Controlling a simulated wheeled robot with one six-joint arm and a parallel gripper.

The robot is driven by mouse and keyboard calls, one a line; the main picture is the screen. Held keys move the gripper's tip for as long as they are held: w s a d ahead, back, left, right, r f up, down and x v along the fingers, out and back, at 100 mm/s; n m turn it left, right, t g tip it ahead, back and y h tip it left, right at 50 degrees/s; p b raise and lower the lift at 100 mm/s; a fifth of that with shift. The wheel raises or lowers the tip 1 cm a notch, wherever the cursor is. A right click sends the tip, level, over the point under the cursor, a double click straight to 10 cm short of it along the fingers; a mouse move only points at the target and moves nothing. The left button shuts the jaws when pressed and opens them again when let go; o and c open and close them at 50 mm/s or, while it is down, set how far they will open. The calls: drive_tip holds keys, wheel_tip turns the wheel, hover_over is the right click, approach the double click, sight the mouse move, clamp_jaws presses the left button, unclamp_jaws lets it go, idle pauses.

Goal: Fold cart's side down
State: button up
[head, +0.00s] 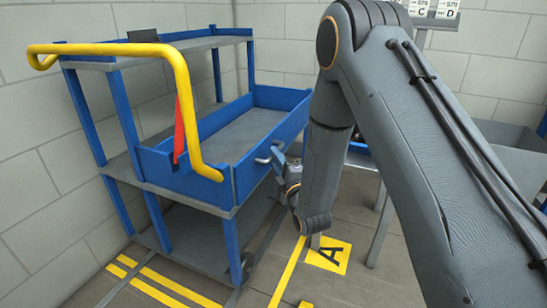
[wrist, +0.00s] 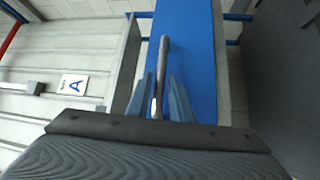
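The blue cart (head: 150,188) stands at the left in the head view. Its blue side panel (head: 262,150) stands upright along the right of the middle tray; in the wrist view the panel (wrist: 188,50) is a broad blue band. A grey metal bar handle (wrist: 163,62) sticks out in front of the panel. My gripper (head: 272,157) is at the panel's outer face. In the wrist view my gripper (wrist: 160,98) has one finger on each side of the bar, with small gaps showing, so it looks open around the handle. Contact at the fingertips cannot be told.
A yellow push handle (head: 185,95) and a red lever (head: 179,130) are at the cart's near end. A grey bin (head: 512,150) stands on the right. Walls stand behind.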

drive_tip(key=shift+x, duration=1.05)
drive_tip(key=shift+d, duration=0.1)
drive_tip(key=shift+c, duration=0.3)
clamp_jaws()
drive_tip(key=shift+f+b, duration=0.15)
drive_tip(key=shift+b, duration=0.15)
